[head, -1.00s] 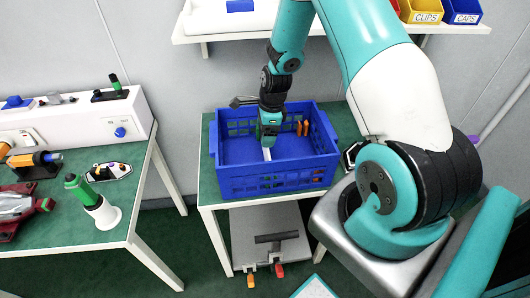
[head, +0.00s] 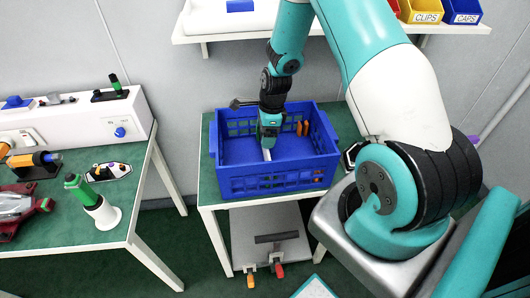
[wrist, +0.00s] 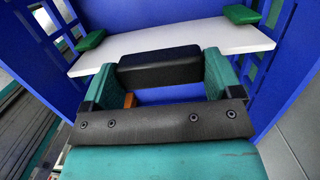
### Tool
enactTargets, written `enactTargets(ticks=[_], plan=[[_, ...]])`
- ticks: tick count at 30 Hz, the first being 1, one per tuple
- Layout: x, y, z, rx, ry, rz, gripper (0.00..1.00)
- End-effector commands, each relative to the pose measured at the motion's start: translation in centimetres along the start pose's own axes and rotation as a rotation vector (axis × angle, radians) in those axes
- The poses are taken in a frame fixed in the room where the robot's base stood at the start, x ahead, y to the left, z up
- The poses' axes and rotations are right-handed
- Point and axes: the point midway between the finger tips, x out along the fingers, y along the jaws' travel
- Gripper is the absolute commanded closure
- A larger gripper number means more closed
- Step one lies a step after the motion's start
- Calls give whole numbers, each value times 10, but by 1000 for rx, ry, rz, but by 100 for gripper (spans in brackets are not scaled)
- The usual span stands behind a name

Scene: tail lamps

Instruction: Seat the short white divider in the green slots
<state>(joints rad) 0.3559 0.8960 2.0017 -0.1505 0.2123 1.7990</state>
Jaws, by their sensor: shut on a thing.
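The short white divider (wrist: 170,38) spans much of the wrist view, inside the blue crate. In the head view only a thin white edge of the divider (head: 267,154) shows below my gripper (head: 268,138). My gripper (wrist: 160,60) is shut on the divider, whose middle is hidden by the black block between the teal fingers. One green slot piece (wrist: 90,41) is near the divider's left end, and another green slot piece (wrist: 241,14) is near its right end. I cannot tell whether the ends are inside the slots.
The blue crate (head: 270,184) stands on a green-topped table, its walls close around my gripper. Orange pieces (head: 302,128) are at its right inner side. A bench with tools (head: 75,220) is at the left. A shelf with yellow and blue bins (head: 425,12) is behind.

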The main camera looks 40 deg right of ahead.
Motion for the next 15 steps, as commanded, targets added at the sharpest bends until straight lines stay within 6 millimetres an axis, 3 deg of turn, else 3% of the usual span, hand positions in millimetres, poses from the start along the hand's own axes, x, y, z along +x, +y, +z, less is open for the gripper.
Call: enactTargets(ticks=[1, 2, 3, 11, 15], plan=[[0, 0, 0, 0, 0, 0, 44], [0, 0, 0, 0, 0, 0, 11], [0, 0, 0, 0, 0, 0, 2], [-1, 0, 0, 0, 0, -1, 0], [-14, -1, 0, 0, -1, -4, 0]])
